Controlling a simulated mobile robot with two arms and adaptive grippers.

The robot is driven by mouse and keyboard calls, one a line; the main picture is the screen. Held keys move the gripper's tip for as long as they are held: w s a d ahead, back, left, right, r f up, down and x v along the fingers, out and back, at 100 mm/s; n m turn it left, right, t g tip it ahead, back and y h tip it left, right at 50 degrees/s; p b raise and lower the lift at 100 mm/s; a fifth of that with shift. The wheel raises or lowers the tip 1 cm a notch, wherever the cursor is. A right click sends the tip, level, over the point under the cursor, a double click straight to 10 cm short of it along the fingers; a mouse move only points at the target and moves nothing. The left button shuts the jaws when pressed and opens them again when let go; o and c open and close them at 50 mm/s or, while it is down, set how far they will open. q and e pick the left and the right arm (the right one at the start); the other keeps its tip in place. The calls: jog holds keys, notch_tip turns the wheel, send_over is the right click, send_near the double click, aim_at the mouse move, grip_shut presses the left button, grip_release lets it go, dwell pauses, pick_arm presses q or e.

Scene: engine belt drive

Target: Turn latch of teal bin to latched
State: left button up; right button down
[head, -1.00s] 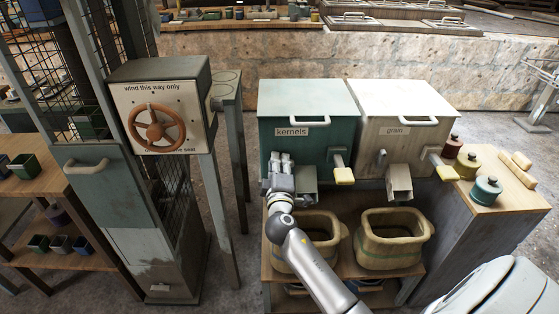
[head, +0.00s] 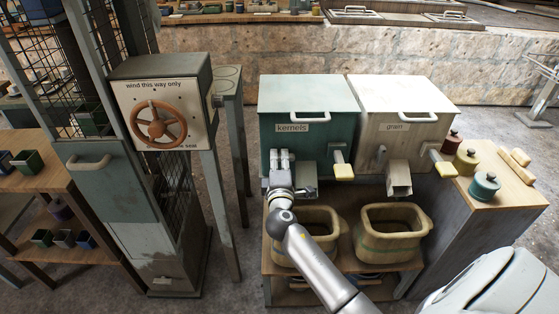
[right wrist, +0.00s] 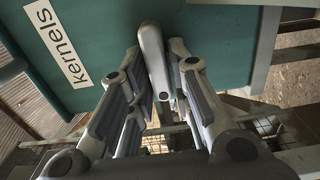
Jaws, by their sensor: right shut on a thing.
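The teal bin (head: 310,155) with the "kernels" label stands at the centre of the head view. Its front also fills the upper part of the right wrist view (right wrist: 115,45). Its latch (right wrist: 153,50) is a pale grey rounded bar on that front, seen in the right wrist view. My right gripper (head: 280,156) is at the left part of the bin's front and hides the latch in the head view. In the right wrist view the fingers of my right gripper (right wrist: 154,90) are closed on the latch's near end. My left gripper is not in view.
The cream "grain" bin (head: 408,140) stands to the right. Yellow-ended levers (head: 342,171) and metal chutes (head: 398,180) stick out in front. Two tubs (head: 393,259) sit below.

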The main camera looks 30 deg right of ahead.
jog(key=c, duration=1.4)
grip_release()
jog(key=shift+a, duration=0.1)
jog(key=v, duration=1.2)
jog(key=shift+f, duration=0.1)
